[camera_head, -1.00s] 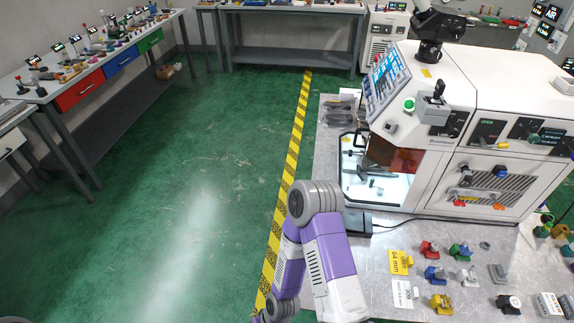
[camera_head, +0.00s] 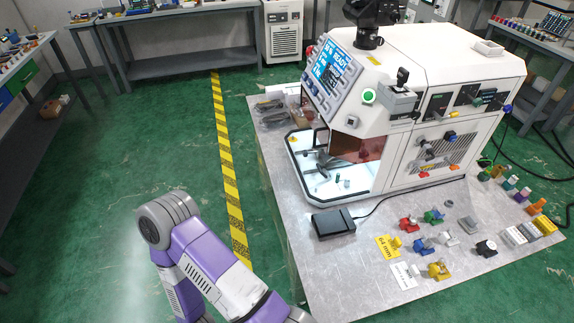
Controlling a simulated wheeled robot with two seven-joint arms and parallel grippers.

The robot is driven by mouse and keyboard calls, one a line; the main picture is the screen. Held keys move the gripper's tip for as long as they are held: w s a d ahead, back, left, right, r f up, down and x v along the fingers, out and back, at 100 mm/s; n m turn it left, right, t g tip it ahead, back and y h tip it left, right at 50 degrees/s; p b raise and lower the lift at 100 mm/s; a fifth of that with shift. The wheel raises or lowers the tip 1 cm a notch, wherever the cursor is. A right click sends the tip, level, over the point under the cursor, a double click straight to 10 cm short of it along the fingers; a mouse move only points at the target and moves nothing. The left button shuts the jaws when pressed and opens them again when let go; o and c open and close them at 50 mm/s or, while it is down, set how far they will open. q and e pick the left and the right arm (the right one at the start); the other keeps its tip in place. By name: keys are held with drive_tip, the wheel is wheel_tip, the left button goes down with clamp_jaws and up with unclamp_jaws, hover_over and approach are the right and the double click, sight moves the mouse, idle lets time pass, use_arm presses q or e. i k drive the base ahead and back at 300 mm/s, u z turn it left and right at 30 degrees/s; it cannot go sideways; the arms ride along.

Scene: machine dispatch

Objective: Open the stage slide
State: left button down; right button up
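The white machine (camera_head: 430,85) stands on a grey table, with a lit open bay (camera_head: 335,180) at its lower left. Inside the bay are a dark grey mechanism (camera_head: 325,158) and small parts on a bright floor. A reddish tinted panel (camera_head: 357,147) hangs over part of the bay. I cannot tell which part is the stage slide. One of my purple and grey arms shows at the lower left, bent at a grey joint, and runs out at the bottom edge. Neither gripper is in view.
The table (camera_head: 345,285) holds a black box (camera_head: 332,223) with a cable, a yellow "64 mm" card (camera_head: 387,246) and several coloured parts at its front. Yellow-black floor tape (camera_head: 228,170) runs along its left. Green floor (camera_head: 150,140) is open beyond. Benches stand behind.

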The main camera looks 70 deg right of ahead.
sight(325, 161)
drive_tip(key=i, duration=1.15)
drive_tip(key=z, duration=2.3)
